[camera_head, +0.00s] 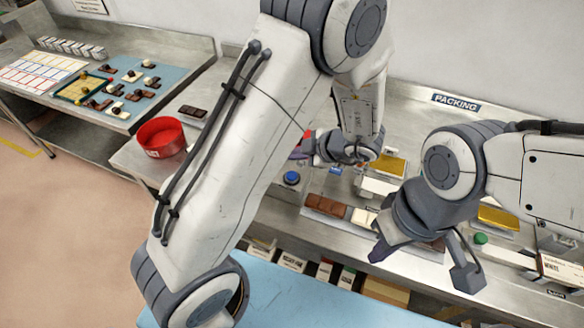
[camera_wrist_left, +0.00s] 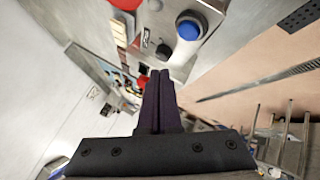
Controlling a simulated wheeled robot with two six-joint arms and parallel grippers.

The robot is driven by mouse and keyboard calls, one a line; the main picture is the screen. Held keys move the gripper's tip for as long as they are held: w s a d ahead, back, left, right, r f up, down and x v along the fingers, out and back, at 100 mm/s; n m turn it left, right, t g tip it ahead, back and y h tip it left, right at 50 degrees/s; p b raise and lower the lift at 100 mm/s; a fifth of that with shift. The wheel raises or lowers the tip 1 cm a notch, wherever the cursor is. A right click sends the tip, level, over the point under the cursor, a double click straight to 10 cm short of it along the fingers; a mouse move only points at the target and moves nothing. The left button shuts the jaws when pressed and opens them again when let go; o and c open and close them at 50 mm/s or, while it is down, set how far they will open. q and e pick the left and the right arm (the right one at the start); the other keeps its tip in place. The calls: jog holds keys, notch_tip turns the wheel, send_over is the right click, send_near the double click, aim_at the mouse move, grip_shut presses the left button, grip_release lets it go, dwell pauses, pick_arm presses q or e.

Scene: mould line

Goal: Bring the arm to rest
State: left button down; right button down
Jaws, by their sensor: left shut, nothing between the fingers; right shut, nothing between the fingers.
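My left arm fills the middle of the head view. Its gripper (camera_head: 299,154) is mostly hidden behind the arm, over the steel bench beside a blue push button (camera_head: 291,178). In the left wrist view my left gripper (camera_wrist_left: 160,75) shows its two dark fingers pressed together with nothing between them. My right arm comes in from the right of the head view. My right gripper (camera_head: 377,253) points down and left above the bench's front edge, shut and empty.
A red bowl (camera_head: 162,138) stands left of my left arm, near a dark chocolate bar (camera_head: 192,111). Chocolate bars (camera_head: 325,206) lie in front of my right gripper. A blue mat (camera_head: 142,83) with sweets lies on the left bench. A green button (camera_head: 480,239) is at right.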

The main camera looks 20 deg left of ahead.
dwell(0.5)
pick_arm(q)
jog(key=shift+w+r, duration=0.2)
jog(key=shift+w, duration=0.1)
jog(key=w+d+r+m+t+h, duration=0.4)
jog(key=m+h, duration=0.4)
jog(key=m, duration=0.5)
jog(key=s+a+r+m+g, duration=0.1)
jog(key=s+a+m+g, duration=0.1)
jog(key=s+m, duration=0.4)
jog(key=s+a+m+g, duration=0.3)
jog(key=s+m, duration=0.1)
jog(key=s, duration=0.4)
jog(key=s+d+m+g+h+b, duration=0.1)
jog(key=s+d+m+b, duration=0.5)
jog(key=s+d, duration=0.7)
jog(key=shift+s+d+f+m+g+h, duration=0.25)
jog(key=shift+s+d+m+g+h, duration=0.05)
jog(key=shift+s+m+g, duration=0.35)
